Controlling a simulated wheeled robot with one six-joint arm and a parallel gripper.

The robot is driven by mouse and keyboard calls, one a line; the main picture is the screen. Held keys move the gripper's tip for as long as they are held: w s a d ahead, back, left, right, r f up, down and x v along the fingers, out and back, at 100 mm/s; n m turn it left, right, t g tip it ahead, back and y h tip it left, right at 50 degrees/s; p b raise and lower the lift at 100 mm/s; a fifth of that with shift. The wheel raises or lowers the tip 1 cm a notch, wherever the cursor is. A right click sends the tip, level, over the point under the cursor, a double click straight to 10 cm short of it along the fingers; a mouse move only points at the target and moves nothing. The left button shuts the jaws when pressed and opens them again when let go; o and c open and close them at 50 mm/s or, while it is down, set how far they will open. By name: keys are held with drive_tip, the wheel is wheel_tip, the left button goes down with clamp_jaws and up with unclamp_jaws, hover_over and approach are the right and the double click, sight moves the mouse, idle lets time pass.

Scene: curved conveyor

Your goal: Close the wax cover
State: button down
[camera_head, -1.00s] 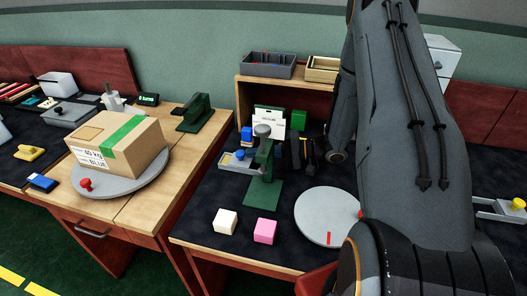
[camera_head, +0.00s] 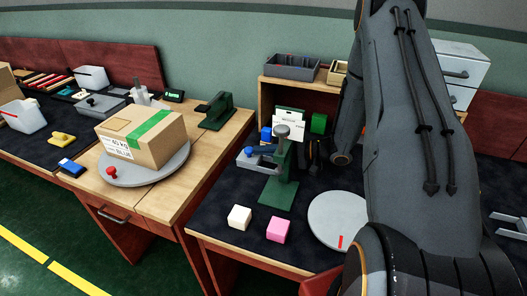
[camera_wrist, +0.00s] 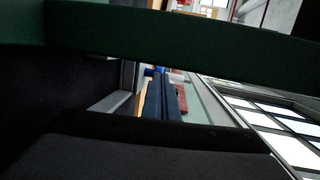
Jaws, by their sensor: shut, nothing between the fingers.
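I cannot tell for sure which thing is the wax cover. A small grey tray-like piece with a blue knob (camera_head: 250,152) sits beside a green press stand (camera_head: 282,180) with a grey round top, on the dark table. In the wrist view my gripper (camera_wrist: 163,74) shows as two dark fingers side by side, shut and empty. A dark green bar (camera_wrist: 180,38) crosses close in front of the wrist camera. What the fingers are near cannot be told.
A white cube (camera_head: 239,217) and a pink cube (camera_head: 278,229) lie near the table's front edge. A grey disc (camera_head: 335,220) lies right of them, partly behind my arm. A cardboard box (camera_head: 145,135) stands on a turntable (camera_head: 128,178) at left. A drawer unit (camera_head: 458,75) stands at back right.

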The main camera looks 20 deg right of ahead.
drive_tip(key=shift+w+a+r, duration=0.1)
drive_tip(key=shift+w, duration=0.1)
drive_tip(key=shift+s+d+r+p, duration=0.15)
drive_tip(key=shift+s+d+p, duration=0.1)
drive_tip(key=shift+d+p, duration=0.15)
drive_tip(key=v, duration=0.6)
drive_tip(key=b+v, duration=0.1)
drive_tip(key=v, duration=0.4)
drive_tip(key=shift+s+d, duration=0.25)
drive_tip(key=shift+d, duration=0.15)
drive_tip(key=shift+v, duration=0.75)
drive_tip(key=shift+s, duration=0.2)
